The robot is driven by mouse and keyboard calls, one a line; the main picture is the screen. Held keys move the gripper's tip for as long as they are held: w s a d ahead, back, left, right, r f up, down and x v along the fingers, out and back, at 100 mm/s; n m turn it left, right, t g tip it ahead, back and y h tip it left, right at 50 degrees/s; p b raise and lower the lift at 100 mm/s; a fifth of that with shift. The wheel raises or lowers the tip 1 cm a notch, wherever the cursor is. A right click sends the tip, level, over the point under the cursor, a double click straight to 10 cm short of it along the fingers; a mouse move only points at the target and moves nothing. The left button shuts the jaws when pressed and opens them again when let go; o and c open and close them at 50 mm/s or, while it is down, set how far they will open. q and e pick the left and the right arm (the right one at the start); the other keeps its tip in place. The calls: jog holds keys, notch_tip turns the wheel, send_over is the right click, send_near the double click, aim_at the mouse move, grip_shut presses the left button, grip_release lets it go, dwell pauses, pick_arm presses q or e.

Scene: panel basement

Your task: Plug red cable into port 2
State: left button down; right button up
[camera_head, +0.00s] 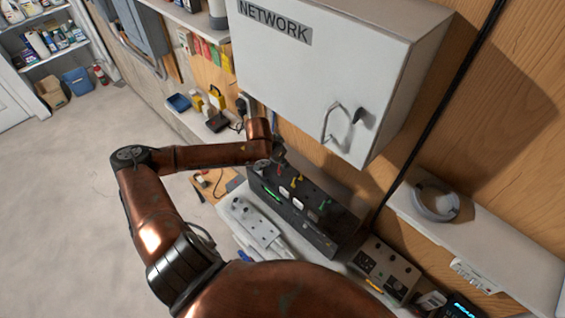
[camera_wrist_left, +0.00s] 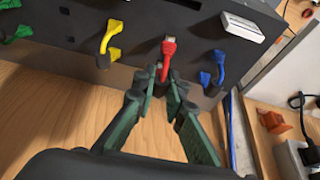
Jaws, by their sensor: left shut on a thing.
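The red cable (camera_wrist_left: 168,58) shows its red plug with a pale metal tip in the left wrist view, against the dark face of a black box (camera_wrist_left: 160,15). My left gripper (camera_wrist_left: 162,82) has its green fingers closed on the lower end of the red plug. In the head view the left gripper (camera_head: 277,158) is at the left end of the black box (camera_head: 318,238). I cannot read any port number, so port 2 cannot be told apart. Whether the red tip touches the box is unclear. My right gripper is out of view.
In the left wrist view a blue cable (camera_wrist_left: 218,70) is right of the red one, and yellow (camera_wrist_left: 111,38) and green (camera_wrist_left: 18,34) cables are left. A white plug (camera_wrist_left: 242,28) sits nearby. The NETWORK cabinet (camera_head: 325,75) overhangs behind the box. A white power strip (camera_head: 255,222) lies in front.

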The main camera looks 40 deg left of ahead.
pick_arm(q)
jog(key=shift+w+f, duration=0.2)
jog(key=shift+w, duration=0.05)
dwell(0.6)
jog(key=shift+f, duration=0.95)
dwell(2.5)
jog(key=c, duration=1.9)
grip_release()
jog(key=shift+o, duration=0.3)
jog(key=o, duration=0.3)
jog(key=shift+o, duration=0.2)
jog(key=shift+r, duration=0.1)
